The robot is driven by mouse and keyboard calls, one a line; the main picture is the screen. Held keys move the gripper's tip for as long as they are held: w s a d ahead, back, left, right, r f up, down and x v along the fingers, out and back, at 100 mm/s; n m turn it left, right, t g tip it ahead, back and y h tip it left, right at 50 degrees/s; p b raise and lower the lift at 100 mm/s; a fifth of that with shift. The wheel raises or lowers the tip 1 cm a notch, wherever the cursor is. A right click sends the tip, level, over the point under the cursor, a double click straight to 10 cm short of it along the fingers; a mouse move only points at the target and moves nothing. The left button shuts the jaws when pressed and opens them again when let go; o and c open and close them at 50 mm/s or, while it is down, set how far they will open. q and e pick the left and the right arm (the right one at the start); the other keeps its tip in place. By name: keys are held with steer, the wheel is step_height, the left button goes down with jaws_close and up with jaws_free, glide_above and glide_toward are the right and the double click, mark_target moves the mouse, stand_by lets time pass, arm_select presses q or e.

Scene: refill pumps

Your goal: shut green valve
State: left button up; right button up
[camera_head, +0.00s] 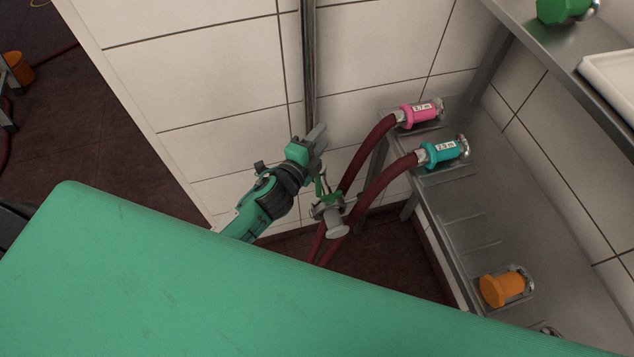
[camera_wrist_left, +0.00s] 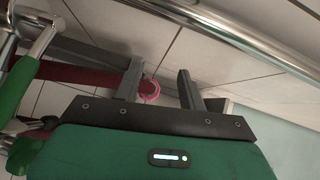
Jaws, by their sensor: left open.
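The green valve (camera_head: 323,190) is a green lever on a grey metal fitting (camera_head: 333,218) near the dark red hoses, low in front of the tiled wall. My left gripper (camera_head: 320,137) is just above and left of it in the head view, apart from the lever as far as I can tell. In the left wrist view my left gripper (camera_wrist_left: 160,88) is open, with nothing held between its fingers. A green lever (camera_wrist_left: 18,85) shows at the left edge there, outside the fingers. Part of the valve is hidden behind my gripper and hoses. My right gripper is in neither view.
Two dark red hoses (camera_head: 375,188) run up to a pink coupling (camera_head: 420,113) and a teal coupling (camera_head: 443,152) on a metal shelf (camera_head: 465,215). An orange cap (camera_head: 500,289) sits lower on it. A vertical metal pipe (camera_head: 309,65) stands behind my left gripper.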

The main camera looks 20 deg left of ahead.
arm_select(q)
steer(key=s+d+r+m+g+h, duration=0.1)
steer(key=d+r+m+g+h, duration=0.1)
steer(key=d+r+m+h, duration=1.2)
steer(key=s+m+g, duration=0.5)
steer(key=m+g, duration=0.3)
steer(key=m, duration=0.7)
steer(key=m+g+y, duration=0.6)
steer(key=m+y, duration=1)
steer(key=m, duration=0.4)
glide_toward(317, 187)
steer(key=f+p, duration=0.1)
steer(key=f, duration=0.1)
steer(key=f+p, duration=0.1)
steer(key=f, duration=0.2)
steer(key=d+f+p, duration=0.1)
steer(key=f, duration=0.1)
steer(key=shift+w+d+f+p, duration=0.15)
steer(key=shift+w+f+p, duration=0.1)
steer(key=shift+f+p, duration=0.1)
steer(key=shift+d+f, duration=0.1)
steer(key=shift+f, duration=0.55)
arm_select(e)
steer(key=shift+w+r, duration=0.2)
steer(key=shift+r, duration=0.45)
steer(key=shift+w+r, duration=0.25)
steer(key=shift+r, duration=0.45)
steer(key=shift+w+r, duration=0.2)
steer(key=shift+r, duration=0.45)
